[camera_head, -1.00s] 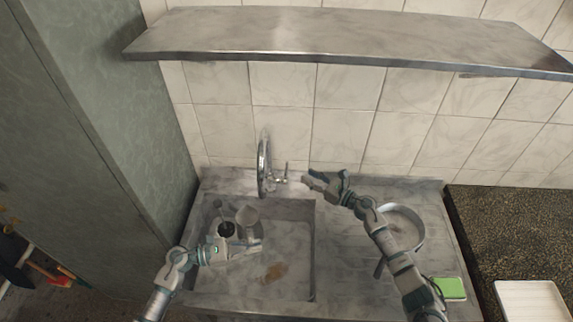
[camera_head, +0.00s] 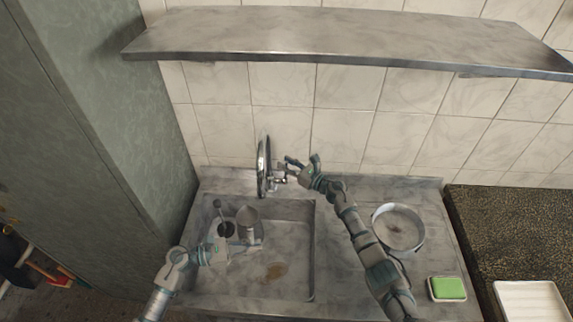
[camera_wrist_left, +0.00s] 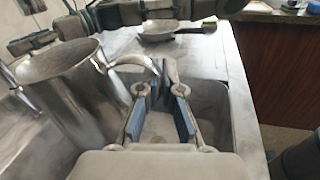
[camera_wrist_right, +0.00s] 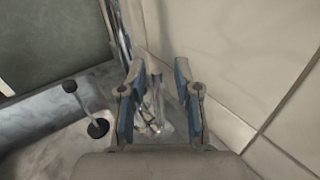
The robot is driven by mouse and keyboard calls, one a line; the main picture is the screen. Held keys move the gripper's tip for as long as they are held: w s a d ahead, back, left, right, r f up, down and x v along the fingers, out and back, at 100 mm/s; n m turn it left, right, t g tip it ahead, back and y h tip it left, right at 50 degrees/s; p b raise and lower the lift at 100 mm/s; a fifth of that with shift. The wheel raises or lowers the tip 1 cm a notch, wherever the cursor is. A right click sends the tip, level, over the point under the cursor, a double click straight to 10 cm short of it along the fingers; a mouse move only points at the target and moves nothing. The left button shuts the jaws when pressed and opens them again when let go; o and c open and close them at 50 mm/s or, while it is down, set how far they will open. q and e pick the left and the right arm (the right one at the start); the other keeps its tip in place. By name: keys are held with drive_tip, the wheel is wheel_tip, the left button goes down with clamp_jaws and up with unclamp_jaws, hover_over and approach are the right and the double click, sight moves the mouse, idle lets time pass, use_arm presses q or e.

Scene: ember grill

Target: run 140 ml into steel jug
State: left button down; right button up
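The steel jug (camera_head: 248,218) stands upright in the sink's back-left part, below the tap (camera_head: 263,165). In the left wrist view the jug (camera_wrist_left: 72,88) shows large at left, its curved handle (camera_wrist_left: 135,62) reaching to my fingertips. My left gripper (camera_head: 258,243) is in front of the jug, its fingers closed to a narrow gap that seems to hold the handle. My right gripper (camera_head: 301,162) is open and empty at the tap's right side. In the right wrist view shiny tap parts (camera_wrist_right: 150,118) show between its fingers, with no clear contact. The jug's inside and any water are unclear.
A dark round-headed tool (camera_head: 226,230) with a rod handle is left of the jug in the sink (camera_head: 308,260). A round pan (camera_head: 399,229) and a green sponge (camera_head: 449,288) are on the right counter. A metal shelf (camera_head: 340,40) hangs above.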

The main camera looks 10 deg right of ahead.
clamp_jaws()
drive_tip(key=shift+s+a, duration=0.1)
drive_tip(key=shift+s, duration=0.05)
drive_tip(key=shift+s+a+f+n+t+y, duration=0.2)
drive_tip(key=shift+s+n+y, duration=0.45)
drive_tip(key=shift+n, duration=0.4)
drive_tip(key=shift+s+a+f+n+t+y, duration=0.1)
drive_tip(key=shift+s+f+n+t+y, duration=0.15)
drive_tip(key=shift+s+n+y, duration=0.5)
drive_tip(key=shift+s+a+f+n+t+y, duration=0.2)
drive_tip(key=shift+s+n+y, duration=0.1)
drive_tip(key=shift+s+n, duration=0.8)
drive_tip(key=shift+w+n, duration=0.2)
drive_tip(key=shift+n, duration=0.1)
drive_tip(key=shift+o, duration=1.5)
unclamp_jaws()
